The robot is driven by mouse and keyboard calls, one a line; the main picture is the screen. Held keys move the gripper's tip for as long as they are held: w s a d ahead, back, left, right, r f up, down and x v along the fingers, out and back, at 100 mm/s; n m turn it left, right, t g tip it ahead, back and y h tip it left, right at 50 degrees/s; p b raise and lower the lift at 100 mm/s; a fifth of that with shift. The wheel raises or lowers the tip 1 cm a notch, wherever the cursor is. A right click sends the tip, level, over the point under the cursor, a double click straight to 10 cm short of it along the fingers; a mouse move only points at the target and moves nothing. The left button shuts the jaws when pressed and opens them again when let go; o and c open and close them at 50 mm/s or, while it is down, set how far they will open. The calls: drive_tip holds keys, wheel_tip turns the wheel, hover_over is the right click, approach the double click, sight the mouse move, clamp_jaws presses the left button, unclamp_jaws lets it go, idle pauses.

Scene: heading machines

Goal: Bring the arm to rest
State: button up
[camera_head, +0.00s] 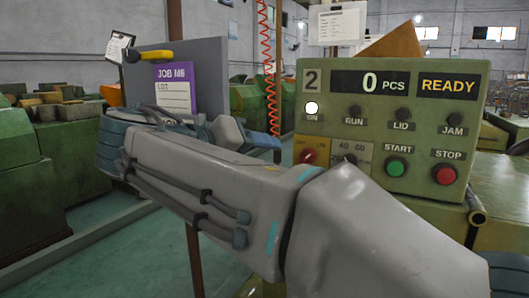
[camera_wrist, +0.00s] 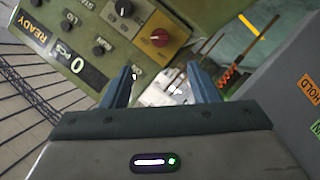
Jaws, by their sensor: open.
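My gripper (camera_wrist: 161,90) shows in the wrist view with its two blue-grey fingers apart and nothing between them. A red-and-yellow rotary knob (camera_wrist: 160,38) lies beyond the fingers; I cannot tell the distance. My arm hides part of the panel's lower left.
A grey board (camera_head: 144,84) with a purple JOB M6 card (camera_head: 177,88) stands at the left behind my arm. A red coiled cord (camera_head: 268,60) hangs at centre. Green machines (camera_head: 20,150) stand at far left. Open floor (camera_head: 120,255) lies at lower left.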

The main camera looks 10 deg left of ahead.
drive_tip(key=d+f+n+g+y+p, duration=0.1)
drive_tip(key=d+f+g+p, duration=0.15)
drive_tip(key=d+p, duration=0.45)
drive_tip(key=d+f+n+g+y+p, duration=0.1)
drive_tip(key=d+g+p, duration=0.4)
drive_tip(key=d, duration=0.4)
drive_tip(key=s+d+f+m+g+y+p, duration=0.1)
drive_tip(key=s+d+f+m+y+p, duration=0.1)
drive_tip(key=s+p, duration=0.4)
drive_tip(key=s+d+f+m+y+p, duration=0.2)
drive_tip(key=s+d+y+p, duration=0.2)
drive_tip(key=s+d+p, duration=0.2)
drive_tip(key=shift+s+d+f+g+y+p, duration=0.3)
drive_tip(key=shift+s+f+g+p, duration=0.1)
drive_tip(key=shift+s+p, duration=0.45)
